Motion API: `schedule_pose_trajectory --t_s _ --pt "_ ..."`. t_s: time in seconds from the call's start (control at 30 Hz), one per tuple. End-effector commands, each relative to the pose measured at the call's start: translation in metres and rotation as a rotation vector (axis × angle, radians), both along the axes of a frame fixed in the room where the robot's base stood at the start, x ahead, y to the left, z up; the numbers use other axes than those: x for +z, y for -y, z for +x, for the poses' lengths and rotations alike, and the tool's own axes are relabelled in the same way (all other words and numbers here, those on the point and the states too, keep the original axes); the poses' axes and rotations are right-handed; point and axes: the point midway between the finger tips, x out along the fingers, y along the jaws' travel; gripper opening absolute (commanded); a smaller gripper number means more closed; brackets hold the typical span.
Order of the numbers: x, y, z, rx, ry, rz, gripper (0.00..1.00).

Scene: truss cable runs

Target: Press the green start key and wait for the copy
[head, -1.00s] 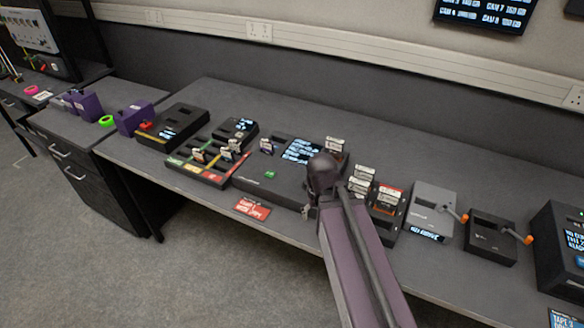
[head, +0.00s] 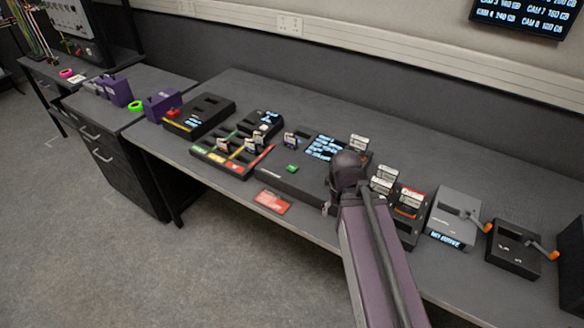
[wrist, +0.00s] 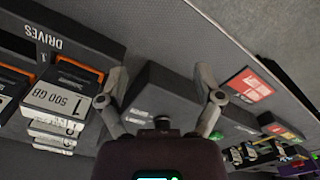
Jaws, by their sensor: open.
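The green start key (head: 291,169) sits on the front left of the black copier (head: 278,182), whose lit screen (head: 323,147) is behind it. One memory card (head: 290,140) stands at the copier's left and another (head: 357,142) at its right; their seating is unclear. My gripper (head: 328,208) is at the copier's front right edge, right of the key and apart from it, partly hidden by my arm. In the wrist view my gripper (wrist: 160,80) has its fingers spread with nothing between them, over the copier's dark body (wrist: 165,92). A small green spot (wrist: 216,135) there looks like the key.
A drive rack (head: 408,225) with several labelled drives stands right of my arm, close to the gripper. A card tray (head: 232,158) stands left of the copier. A red card (head: 272,201) lies at the bench's front edge. Cranked boxes (head: 515,250) stand farther right.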

Motion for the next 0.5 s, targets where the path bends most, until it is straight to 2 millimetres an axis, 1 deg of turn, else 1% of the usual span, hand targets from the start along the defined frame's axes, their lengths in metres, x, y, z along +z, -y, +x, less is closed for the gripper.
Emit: schedule_pose_trajectory --t_s 0.07,0.1,0.17,0.2,0.27,0.3,0.37,0.4,0.5 --pt "0.0 0.0 0.0 0.0 0.0 0.0 0.84" --pt "0.0 0.0 0.0 0.0 0.0 0.0 0.81" --pt "0.0 0.0 0.0 0.0 0.0 0.0 0.64" --pt "0.0 0.0 0.0 0.0 0.0 0.0 0.52" --pt "0.0 0.0 0.0 0.0 0.0 0.0 0.34" --pt "0.0 0.0 0.0 0.0 0.0 0.0 0.22" --pt "0.0 0.0 0.0 0.0 0.0 0.0 0.04" --pt "0.0 0.0 0.0 0.0 0.0 0.0 0.0" --pt "0.0 0.0 0.0 0.0 0.0 0.0 0.0"
